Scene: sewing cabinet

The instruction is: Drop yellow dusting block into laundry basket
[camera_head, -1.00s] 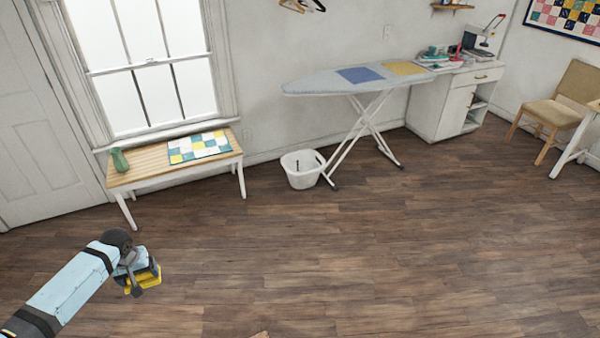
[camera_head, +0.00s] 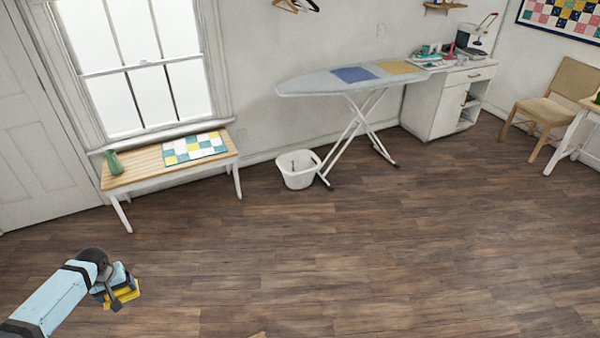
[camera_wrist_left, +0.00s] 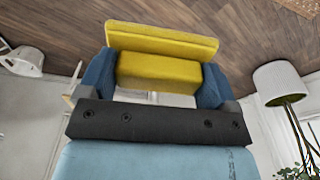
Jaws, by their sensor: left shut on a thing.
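The yellow dusting block (camera_wrist_left: 160,70) is held between the blue fingers of my left gripper in the left wrist view. In the head view my left gripper (camera_head: 118,292) is at the lower left, with part of the yellow block (camera_head: 124,296) showing at its tip, above the floor. The white laundry basket (camera_head: 298,170) stands on the floor near the wall, well beyond and to the right of the gripper. The basket also appears at the left edge of the left wrist view (camera_wrist_left: 24,60). My right gripper is not in view.
A wooden bench (camera_head: 150,168) with a green vase (camera_head: 114,163) and a patchwork cloth stands left of the basket. The ironing board (camera_head: 340,82) has legs close to the basket's right. A white cabinet (camera_head: 436,108) and chair (camera_head: 545,112) are farther right. The wooden floor (camera_head: 330,260) is open.

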